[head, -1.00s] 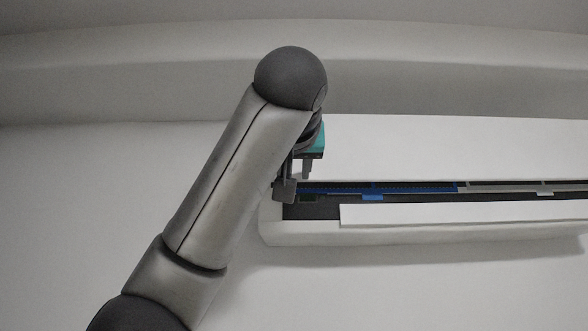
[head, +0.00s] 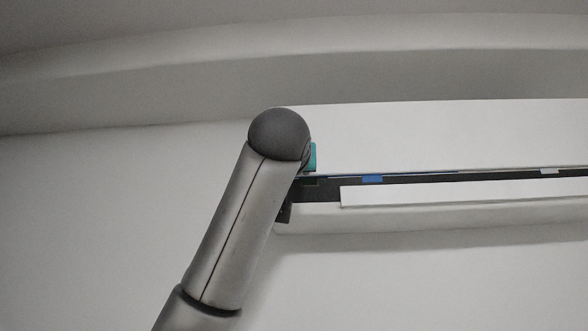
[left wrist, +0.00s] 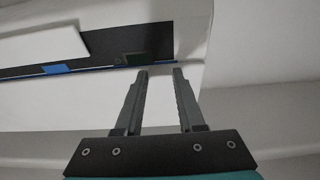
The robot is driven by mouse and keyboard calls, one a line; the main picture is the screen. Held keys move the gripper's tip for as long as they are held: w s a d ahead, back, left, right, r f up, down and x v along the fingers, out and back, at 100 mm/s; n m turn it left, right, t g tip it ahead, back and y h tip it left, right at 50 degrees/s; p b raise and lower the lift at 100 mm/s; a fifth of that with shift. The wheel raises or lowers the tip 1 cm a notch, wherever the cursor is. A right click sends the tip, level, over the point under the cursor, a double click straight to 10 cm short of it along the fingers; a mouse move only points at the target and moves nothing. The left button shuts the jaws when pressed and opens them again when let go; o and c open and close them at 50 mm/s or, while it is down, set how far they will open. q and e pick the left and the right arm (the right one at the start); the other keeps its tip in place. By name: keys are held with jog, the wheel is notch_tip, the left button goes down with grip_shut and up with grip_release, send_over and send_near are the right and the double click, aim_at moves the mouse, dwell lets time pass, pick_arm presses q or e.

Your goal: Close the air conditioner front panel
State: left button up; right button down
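The white air conditioner (head: 430,221) is on the wall at the right of the head view. Its front panel (head: 440,135) is the large white sheet at the top, standing open over a dark slot (head: 320,190). The panel also shows in the left wrist view (left wrist: 60,110), below the slot there. My left gripper (left wrist: 161,72) is open with nothing between its fingers. Its fingertips are over the panel near the slot's edge, by the unit's end; I cannot tell whether they touch. In the head view my arm hides most of the gripper. My right gripper is not in view.
A white flap (head: 440,192) lies along the front of the slot. A blue tab (head: 372,178) shows at the panel's lower edge. The wall (head: 110,210) left of the unit is bare.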

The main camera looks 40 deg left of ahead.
pick_arm(q)
jog(key=o, duration=0.4)
jog(key=shift+w, duration=0.1)
jog(key=b+v, duration=0.6)
jog(key=v, duration=0.9)
jog(key=shift+d+b, duration=0.1)
jog(key=shift+b, duration=0.2)
